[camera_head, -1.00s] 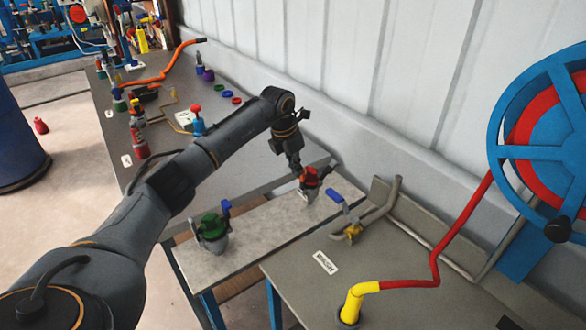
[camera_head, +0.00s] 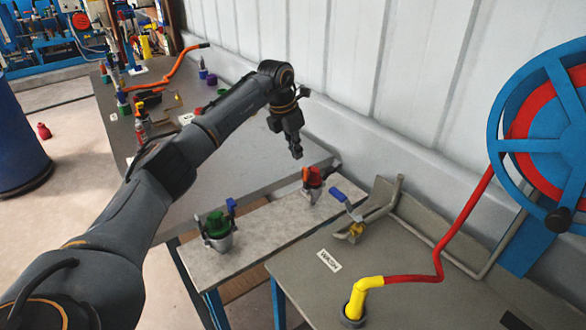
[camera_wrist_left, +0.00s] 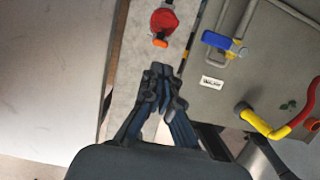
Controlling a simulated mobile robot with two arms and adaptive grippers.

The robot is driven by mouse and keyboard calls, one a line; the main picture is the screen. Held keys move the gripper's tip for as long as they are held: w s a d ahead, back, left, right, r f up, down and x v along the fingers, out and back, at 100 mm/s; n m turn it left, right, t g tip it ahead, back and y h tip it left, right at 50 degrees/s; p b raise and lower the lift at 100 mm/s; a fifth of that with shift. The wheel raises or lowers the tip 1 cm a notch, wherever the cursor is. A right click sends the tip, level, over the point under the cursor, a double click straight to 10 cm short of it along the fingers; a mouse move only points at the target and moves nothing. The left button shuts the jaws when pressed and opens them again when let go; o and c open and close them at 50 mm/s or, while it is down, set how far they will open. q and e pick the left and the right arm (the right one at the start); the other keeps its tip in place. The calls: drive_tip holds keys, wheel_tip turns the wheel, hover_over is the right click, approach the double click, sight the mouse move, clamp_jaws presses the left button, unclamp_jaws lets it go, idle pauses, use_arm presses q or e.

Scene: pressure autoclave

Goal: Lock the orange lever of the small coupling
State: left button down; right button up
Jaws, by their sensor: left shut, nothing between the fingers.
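The small coupling is red (camera_head: 315,178) and stands on the narrow grey bench. Its orange lever (camera_head: 305,174) points upward at the coupling's left side in the head view. In the left wrist view the red coupling (camera_wrist_left: 164,20) is at the top, and the lever's orange end (camera_wrist_left: 160,43) shows on its near side. My left gripper (camera_head: 298,153) is shut and empty, above the coupling and apart from the lever. Its closed fingers also show in the left wrist view (camera_wrist_left: 160,72). My right gripper is not in view.
A green coupling (camera_head: 216,227) with an upright blue lever (camera_head: 231,206) stands on the same bench. To the right are a blue-handled valve (camera_head: 346,205), grey pipes, a yellow and red hose (camera_head: 410,282) and a blue reel (camera_head: 545,150). The wall stands close behind.

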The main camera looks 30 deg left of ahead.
use_arm(q)
drive_tip(key=r, duration=0.1)
drive_tip(key=w+r, duration=0.1)
drive_tip(key=shift+d+r, duration=0.1)
drive_tip(key=shift+r, duration=0.3)
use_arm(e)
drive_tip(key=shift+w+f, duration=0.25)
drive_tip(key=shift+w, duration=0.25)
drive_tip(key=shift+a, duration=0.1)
